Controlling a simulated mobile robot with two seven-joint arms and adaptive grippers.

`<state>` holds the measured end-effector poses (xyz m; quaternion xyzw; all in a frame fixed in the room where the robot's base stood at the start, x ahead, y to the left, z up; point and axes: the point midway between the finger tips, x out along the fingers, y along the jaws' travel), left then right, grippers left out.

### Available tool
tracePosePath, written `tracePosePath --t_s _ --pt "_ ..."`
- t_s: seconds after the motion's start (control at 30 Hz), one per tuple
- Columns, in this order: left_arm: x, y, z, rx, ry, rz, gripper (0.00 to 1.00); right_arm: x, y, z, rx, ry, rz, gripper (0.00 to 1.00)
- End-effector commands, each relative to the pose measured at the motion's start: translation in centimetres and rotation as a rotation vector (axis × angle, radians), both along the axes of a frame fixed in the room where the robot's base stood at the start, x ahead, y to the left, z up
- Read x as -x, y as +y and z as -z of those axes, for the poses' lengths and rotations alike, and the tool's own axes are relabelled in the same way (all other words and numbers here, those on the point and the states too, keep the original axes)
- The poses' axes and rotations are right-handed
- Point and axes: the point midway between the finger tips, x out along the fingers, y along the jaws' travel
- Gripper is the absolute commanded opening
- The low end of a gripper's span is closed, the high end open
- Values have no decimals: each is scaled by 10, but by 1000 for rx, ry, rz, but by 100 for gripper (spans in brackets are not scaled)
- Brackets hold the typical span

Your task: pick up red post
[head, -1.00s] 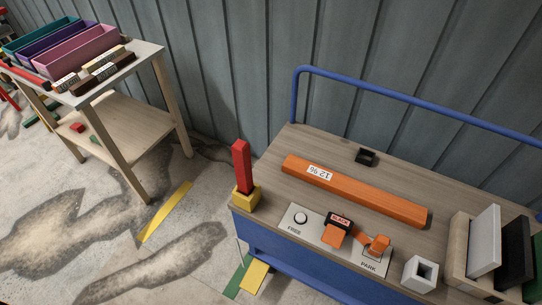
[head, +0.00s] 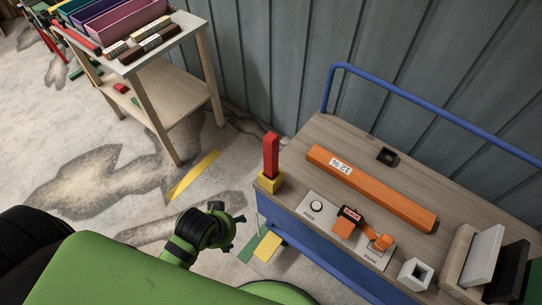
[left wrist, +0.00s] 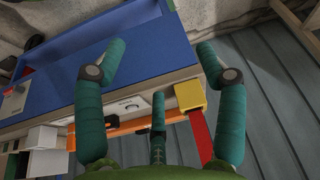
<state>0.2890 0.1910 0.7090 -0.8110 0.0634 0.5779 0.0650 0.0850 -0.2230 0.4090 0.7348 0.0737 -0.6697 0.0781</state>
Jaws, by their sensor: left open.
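The red post (head: 271,154) stands upright in a yellow base (head: 270,182) at the near left corner of the cart top. My left gripper (head: 230,230) is open and empty, below and left of the post in the head view, apart from it. In the left wrist view, the open fingers of the left gripper (left wrist: 160,66) spread over the scene. There the red post (left wrist: 201,135) and yellow base (left wrist: 190,96) show between the lower middle finger and the right finger, beyond them. The post's lower part in that view is cut off by my gripper's body. My right gripper is not in view.
The blue cart (head: 310,235) carries an orange bar (head: 370,188), a switch panel (head: 325,215), a small black block (head: 387,156), a white square tube (head: 415,274) and upright slabs (head: 478,262). A blue rail (head: 430,105) runs along its back. A wooden table (head: 150,90) with bins stands at left.

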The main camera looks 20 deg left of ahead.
Motion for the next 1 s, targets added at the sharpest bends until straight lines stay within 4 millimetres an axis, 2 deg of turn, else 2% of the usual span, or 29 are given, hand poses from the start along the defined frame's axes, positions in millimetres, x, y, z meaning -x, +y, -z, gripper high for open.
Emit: tracePosePath --t_s 0.03,0.13,0.3,0.5,0.7,1.0 --pt "-8 -1 -25 5 -40 8 71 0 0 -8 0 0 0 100" --pt "-36 -5 -67 26 -177 38 71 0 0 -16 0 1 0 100" --pt "-83 -18 -97 87 -392 92 71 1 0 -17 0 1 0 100" --pt "-123 -31 -119 164 -586 143 71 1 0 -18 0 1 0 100" --pt "-143 -37 -132 217 -695 171 71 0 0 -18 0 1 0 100" --pt "-168 -45 -122 225 -710 174 71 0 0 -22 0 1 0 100"
